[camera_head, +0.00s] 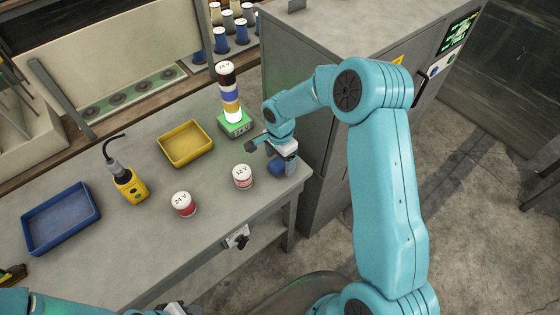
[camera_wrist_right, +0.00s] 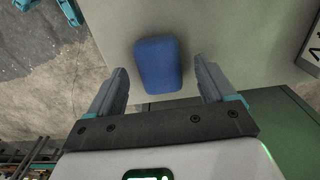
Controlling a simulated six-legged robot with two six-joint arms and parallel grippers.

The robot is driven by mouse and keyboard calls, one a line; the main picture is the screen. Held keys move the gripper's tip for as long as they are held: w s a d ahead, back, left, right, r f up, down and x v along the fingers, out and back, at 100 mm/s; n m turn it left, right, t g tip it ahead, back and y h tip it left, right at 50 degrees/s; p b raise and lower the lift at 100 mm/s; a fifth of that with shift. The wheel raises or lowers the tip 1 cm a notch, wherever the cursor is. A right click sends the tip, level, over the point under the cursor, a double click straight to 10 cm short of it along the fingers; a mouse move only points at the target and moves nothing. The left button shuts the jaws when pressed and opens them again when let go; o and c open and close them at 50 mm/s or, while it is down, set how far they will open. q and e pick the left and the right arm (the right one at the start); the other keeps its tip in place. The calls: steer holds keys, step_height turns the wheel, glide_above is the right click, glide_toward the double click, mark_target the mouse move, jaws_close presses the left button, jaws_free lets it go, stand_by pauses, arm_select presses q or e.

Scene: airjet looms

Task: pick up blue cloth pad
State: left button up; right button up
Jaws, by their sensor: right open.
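The blue cloth pad (camera_head: 277,168) lies on the grey workbench at its right end, partly hidden by my right gripper in the head view. In the right wrist view the pad (camera_wrist_right: 158,65) is a rounded blue block between the two fingers, with a gap on each side. My right gripper (camera_wrist_right: 159,80) is open and empty, close to the pad. Its fingers are hard to make out in the head view. A grey piece of my left gripper (camera_head: 175,308) shows at the bottom edge; its jaws are not clear.
Red-and-white cans marked 12 V (camera_head: 242,177) and 24 V (camera_head: 184,204) stand left of the pad. A stacked signal lamp (camera_head: 231,100), yellow tray (camera_head: 186,144), yellow device (camera_head: 131,187) and blue tray (camera_head: 61,218) are also on the bench. A grey cabinet (camera_head: 330,35) stands behind.

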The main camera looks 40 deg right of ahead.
mark_target(280, 162)
steer(key=shift+f, duration=0.35)
steer(key=shift+s, duration=0.1)
steer(key=shift+r, duration=0.1)
steer(key=c, duration=1.1)
steer(key=shift+r, duration=0.1)
steer(key=shift+r, duration=0.3)
step_height(280, 162, up, 19)
steer(key=b, duration=0.3)
steer(key=shift+r, duration=0.1)
steer(key=o, duration=0.5)
steer(key=shift+c, duration=0.2)
steer(key=c, duration=0.4)
